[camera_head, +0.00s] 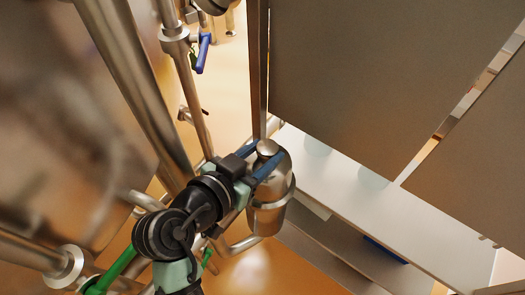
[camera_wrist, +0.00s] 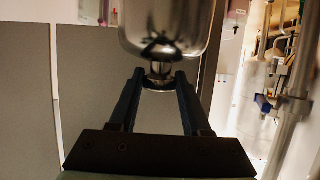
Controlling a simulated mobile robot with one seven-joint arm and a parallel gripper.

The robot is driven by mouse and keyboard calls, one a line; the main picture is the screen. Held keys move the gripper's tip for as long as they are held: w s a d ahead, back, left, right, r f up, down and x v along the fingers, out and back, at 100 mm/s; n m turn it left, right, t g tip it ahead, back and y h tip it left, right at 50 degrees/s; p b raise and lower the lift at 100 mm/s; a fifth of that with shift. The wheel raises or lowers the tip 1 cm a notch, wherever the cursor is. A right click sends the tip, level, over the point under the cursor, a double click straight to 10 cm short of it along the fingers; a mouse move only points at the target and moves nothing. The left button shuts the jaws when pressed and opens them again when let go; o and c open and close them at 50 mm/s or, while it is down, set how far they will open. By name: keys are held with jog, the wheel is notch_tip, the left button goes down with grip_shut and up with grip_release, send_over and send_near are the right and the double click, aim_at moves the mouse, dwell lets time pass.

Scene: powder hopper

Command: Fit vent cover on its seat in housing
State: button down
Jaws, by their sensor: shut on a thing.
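The vent cover appears to be a shiny metal dome with a knob (camera_head: 267,147). In the wrist view the rounded metal body (camera_wrist: 163,20) fills the top middle, with its knob between my fingers. My gripper (camera_head: 270,150) is shut on this knob; it also shows in the wrist view (camera_wrist: 160,78). Below the knob in the head view is a metal cylinder (camera_head: 267,218) with a ring or band around it, which seems to be the housing. My fingers hide part of the join, so I cannot tell whether the cover is seated.
Large grey panels (camera_head: 385,75) stand close on the right, above a white shelf (camera_head: 410,225). Steel pipes (camera_head: 125,70) and a valve with a blue handle (camera_head: 203,52) stand at the left. A bent pipe (camera_head: 238,246) runs beside the cylinder. Orange floor shows between them.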

jog(key=shift+c, duration=1.6)
grip_release()
jog(key=shift+o, duration=0.2)
jog(key=shift+f, duration=0.1)
notch_tip(320, 180, up, 10)
jog(key=shift+r+b, duration=0.1)
jog(key=shift+b, duration=0.75)
